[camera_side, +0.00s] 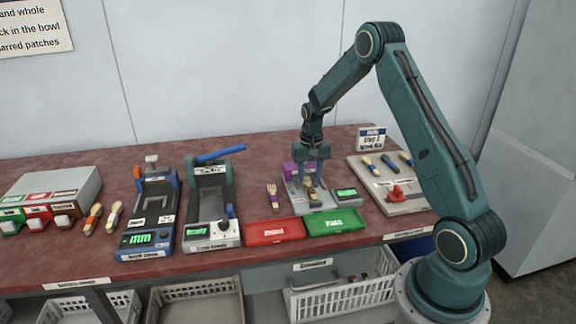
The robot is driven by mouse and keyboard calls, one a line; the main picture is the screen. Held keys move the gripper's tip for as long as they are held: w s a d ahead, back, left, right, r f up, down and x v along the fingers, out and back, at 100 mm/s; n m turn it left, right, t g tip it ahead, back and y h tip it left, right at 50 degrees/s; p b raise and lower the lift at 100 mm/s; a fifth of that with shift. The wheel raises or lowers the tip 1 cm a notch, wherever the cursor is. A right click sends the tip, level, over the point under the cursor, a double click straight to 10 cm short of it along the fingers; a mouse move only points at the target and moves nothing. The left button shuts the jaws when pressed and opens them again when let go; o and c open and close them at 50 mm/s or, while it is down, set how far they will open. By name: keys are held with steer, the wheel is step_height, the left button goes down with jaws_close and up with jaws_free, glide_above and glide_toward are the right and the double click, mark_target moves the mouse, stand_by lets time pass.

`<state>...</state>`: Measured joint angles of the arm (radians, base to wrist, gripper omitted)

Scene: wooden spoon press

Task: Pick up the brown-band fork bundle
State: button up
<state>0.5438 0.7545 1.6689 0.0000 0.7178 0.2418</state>
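My gripper (311,172) points down over a grey scale-like device (296,199) right of the middle of the bench. Its two fingers look spread apart. A small wooden utensil bundle with a dark, brownish band (312,190) lies on the device just below the fingers, with its upper end partly hidden by them. I cannot tell if the fingers touch it. A fork bundle with a purple band (272,196) lies to the left of the device. At this size I cannot confirm which bundle is the brown-band fork bundle.
A red tray (274,231) and a green tray (333,223) lie in front. A pale board (391,187) with several utensils and a red clamp stands right. Two presses (150,213) (212,203) stand left, with two more utensils (103,218) beside them. A purple block (289,169) is close behind the gripper.

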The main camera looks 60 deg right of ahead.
mark_target(310, 185)
steer(key=shift+f, duration=1.75)
jaws_close()
